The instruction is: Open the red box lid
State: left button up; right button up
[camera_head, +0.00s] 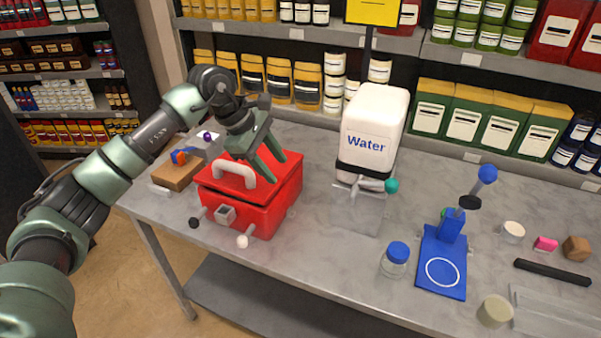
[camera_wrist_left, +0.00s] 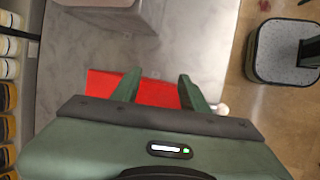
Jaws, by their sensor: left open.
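The red box (camera_head: 262,212) stands on the left part of the metal table, with its lid (camera_head: 288,165) down on top. A pale handle (camera_head: 234,175) arches over the lid's left part. A grey latch (camera_head: 225,215) and two short levers with a black and a white knob are on the box front. My left gripper (camera_head: 274,168) is open and empty, pointing down over the lid, right of the handle. In the left wrist view the red lid (camera_wrist_left: 155,93) shows between the open fingers; the handle is hidden there. I cannot tell whether the fingertips touch the lid. My right gripper is not in view.
A water container (camera_head: 372,125) stands right of the box. A blue-capped jar (camera_head: 396,258) and a blue stand (camera_head: 442,262) are further right. A wooden block (camera_head: 176,174) with small parts lies left of the box. Stocked shelves line the back.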

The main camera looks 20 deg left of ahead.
pick_arm(q)
jog(key=d+h, duration=0.2)
jog(key=d, duration=0.4)
jog(key=shift+d+f+h, duration=0.35)
jog(key=shift+h, duration=0.05)
